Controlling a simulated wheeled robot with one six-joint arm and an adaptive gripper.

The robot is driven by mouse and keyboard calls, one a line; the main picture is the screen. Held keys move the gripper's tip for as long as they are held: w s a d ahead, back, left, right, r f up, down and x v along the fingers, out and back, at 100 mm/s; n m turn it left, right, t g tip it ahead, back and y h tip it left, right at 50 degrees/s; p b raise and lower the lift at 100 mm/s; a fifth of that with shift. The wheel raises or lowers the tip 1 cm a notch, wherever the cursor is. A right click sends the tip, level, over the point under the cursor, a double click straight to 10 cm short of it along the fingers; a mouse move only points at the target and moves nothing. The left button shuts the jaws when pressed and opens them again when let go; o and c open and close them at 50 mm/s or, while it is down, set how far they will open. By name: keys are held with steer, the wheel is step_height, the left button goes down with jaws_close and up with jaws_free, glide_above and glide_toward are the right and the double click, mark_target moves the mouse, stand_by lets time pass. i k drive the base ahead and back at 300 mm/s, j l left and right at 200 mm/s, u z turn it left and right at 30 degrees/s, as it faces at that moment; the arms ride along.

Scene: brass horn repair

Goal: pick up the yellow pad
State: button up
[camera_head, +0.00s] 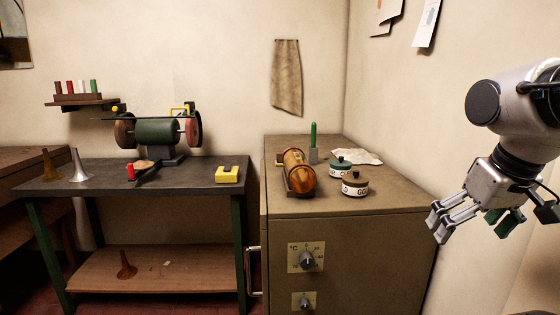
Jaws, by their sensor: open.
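The yellow pad (227,174) is a small bright yellow block with a notch in its upper side. It lies near the right end of the dark workbench top (205,180), in front of the bench grinder.
The bench grinder (157,132) stands behind the pad. The cabinet (378,225), between pad and gripper, carries a copper-coloured cylinder (299,173), two labelled jars (355,184) and a green-handled tool (313,142).

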mark_target(279, 162)
steer(key=k+j, duration=0.1)
steer(key=j, duration=0.4)
steer(key=k+j+z, duration=0.1)
steer(key=j, duration=0.45)
steer(key=i+j, duration=0.15)
steer(key=j, duration=0.25)
steer(key=i+j+z, duration=0.1)
steer(key=j, duration=0.35)
steer(key=i+j+z, duration=0.1)
steer(key=j, duration=0.3)
steer(key=i+j, duration=0.15)
steer(key=i, duration=0.35)
steer(key=i+j+z, duration=0.1)
steer(key=i, duration=0.4)
